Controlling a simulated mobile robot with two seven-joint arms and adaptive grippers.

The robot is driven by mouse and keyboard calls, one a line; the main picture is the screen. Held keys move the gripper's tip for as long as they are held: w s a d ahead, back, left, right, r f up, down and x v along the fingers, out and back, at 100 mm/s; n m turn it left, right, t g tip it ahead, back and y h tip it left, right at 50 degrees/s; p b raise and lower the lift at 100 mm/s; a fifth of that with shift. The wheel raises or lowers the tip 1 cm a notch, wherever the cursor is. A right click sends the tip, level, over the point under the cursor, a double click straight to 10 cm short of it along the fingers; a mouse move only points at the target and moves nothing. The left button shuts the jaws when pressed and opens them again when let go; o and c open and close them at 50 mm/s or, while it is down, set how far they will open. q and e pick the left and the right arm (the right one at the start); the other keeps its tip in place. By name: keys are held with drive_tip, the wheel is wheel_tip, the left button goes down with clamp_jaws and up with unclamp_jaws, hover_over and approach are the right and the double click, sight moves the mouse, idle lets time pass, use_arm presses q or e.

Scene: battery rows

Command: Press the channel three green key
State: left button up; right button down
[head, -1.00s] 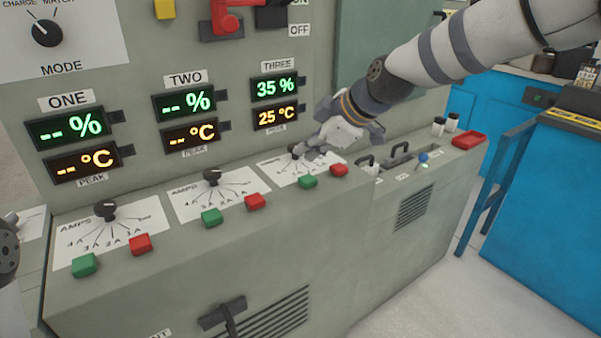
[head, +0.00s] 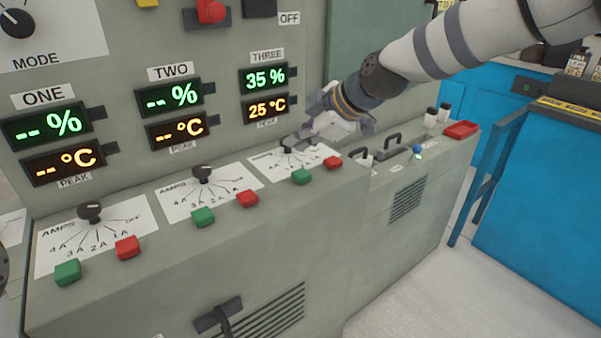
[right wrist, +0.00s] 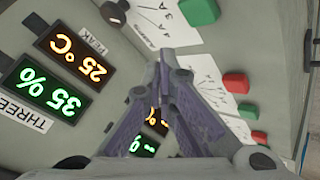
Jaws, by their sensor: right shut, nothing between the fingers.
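The channel three green key (head: 301,176) is on the sloped ledge, below the third AMPS dial and left of a red key (head: 332,162). In the right wrist view the green key (right wrist: 200,12) is at the top, to the right of the fingers. My right gripper (head: 297,139) is shut and empty. It is by the channel three dial knob (head: 287,147), behind the green key in the head view and apart from it. The shut fingertips (right wrist: 165,60) also show in the right wrist view. My left gripper is not in view.
The THREE display (head: 264,78) reads 35 %, with 25 °C below. Channel two's green key (head: 203,217) and red key (head: 247,198) are to the left. Black handles (head: 388,145), a blue-tipped lever (head: 417,149) and a red tray (head: 462,129) are to the right.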

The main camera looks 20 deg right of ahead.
sight(300, 175)
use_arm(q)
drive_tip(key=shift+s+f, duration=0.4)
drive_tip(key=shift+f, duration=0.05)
use_arm(e)
drive_tip(key=shift+f, duration=1.95)
drive_tip(key=shift+f, duration=0.1)
drive_tip(key=shift+f, duration=0.3)
use_arm(q)
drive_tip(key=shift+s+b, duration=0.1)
drive_tip(key=shift+b, duration=0.2)
use_arm(e)
drive_tip(key=shift+f, duration=0.5)
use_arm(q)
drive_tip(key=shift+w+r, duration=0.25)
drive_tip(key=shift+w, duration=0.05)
use_arm(e)
drive_tip(key=shift+r, duration=0.9)
drive_tip(key=shift+r+p, duration=0.8)
drive_tip(key=shift+r, duration=1.75)
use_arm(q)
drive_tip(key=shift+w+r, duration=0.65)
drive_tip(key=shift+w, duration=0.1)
